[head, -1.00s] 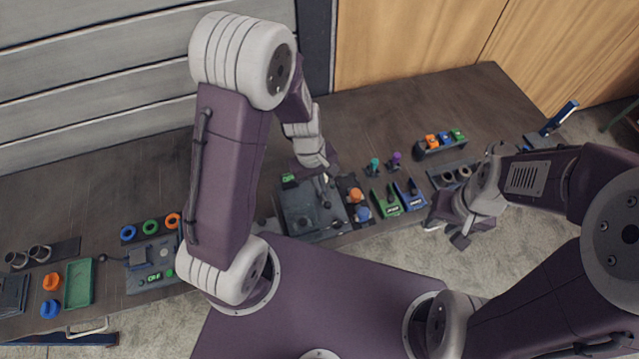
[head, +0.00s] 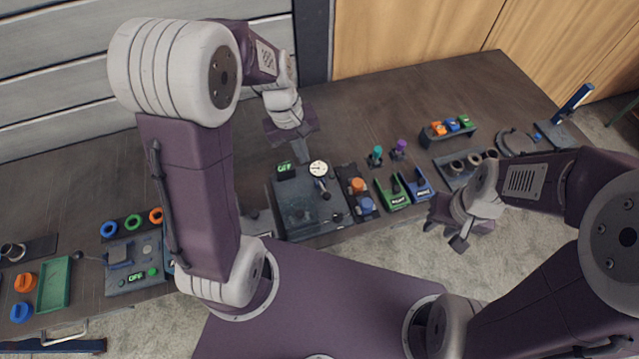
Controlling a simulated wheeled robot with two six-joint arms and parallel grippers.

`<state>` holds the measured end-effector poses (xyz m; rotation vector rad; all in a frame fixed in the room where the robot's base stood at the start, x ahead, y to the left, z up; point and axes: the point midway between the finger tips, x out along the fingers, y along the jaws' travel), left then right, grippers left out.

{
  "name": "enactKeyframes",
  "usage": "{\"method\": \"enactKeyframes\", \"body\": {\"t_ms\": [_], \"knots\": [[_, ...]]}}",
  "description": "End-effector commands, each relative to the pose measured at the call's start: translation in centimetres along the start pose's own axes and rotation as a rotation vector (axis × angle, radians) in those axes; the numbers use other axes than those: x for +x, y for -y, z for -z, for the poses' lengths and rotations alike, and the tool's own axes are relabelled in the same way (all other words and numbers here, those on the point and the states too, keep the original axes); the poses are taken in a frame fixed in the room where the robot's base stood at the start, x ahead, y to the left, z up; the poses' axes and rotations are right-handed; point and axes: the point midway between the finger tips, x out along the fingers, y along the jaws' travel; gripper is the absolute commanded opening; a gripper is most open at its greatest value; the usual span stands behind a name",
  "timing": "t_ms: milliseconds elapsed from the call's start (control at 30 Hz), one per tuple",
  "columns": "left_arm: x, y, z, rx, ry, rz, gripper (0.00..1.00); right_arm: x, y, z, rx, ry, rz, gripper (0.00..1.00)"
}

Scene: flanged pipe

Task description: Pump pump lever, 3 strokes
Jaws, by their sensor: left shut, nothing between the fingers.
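A dark station (head: 300,212) with a round white gauge (head: 318,168) and a green-lit OFF sign (head: 285,168) stands on the bench. A short dark lever-like part (head: 321,187) sits just below the gauge; I cannot tell for sure that it is the pump lever. My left gripper (head: 301,152) is shut and empty, hanging just behind the OFF sign and apart from the gauge. My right gripper (head: 460,240) hangs beyond the bench's front edge, over the floor; its jaws are too small to judge.
An upright blue handle (head: 574,101) stands at the far right of the bench. Green and blue trays (head: 393,196), orange and blue knobs (head: 359,185) and a pipe rack (head: 463,168) stand right of the station. A control panel (head: 135,262) stands left.

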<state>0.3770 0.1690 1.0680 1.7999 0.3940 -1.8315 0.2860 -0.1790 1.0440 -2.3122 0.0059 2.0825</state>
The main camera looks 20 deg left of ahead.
Motion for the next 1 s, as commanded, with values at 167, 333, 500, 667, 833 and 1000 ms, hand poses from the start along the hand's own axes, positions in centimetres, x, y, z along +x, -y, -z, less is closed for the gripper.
{"method": "enactKeyframes", "body": {"t_ms": [167, 333, 500, 667, 833, 1000], "knots": [[3.7, 0.1, -0.2, 0.0, 0.008, 0.005, 0.0, 0.2, 0.0, 0.0, 0.0, 0.0, 0.0, 0.33], [7.5, 0.1, -0.2, -0.001, 0.008, 0.005, 0.0, 0.5, 0.0, -0.1, 0.0, 0.0, 0.0, 0.33], [10.1, -0.4, -1.1, 0.003, 0.005, 0.003, 0.0, 0.5, 0.0, -0.1, 0.0, 0.0, 0.0, 0.33], [11.4, -1.1, -2.3, 0.001, 0.003, 0.002, 0.0, 0.5, 0.0, -0.1, 0.0, 0.0, 0.0, 0.33], [11.9, -1.4, -2.7, 0.0, 0.002, 0.002, 0.0, 0.5, 0.0, -0.1, 0.0, 0.0, 0.0, 0.33], [11.9, -1.4, -2.7, -0.001, 0.001, 0.002, 0.0, 0.5, 0.0, -0.1, 0.0, 0.0, 0.0, 0.33]]}}
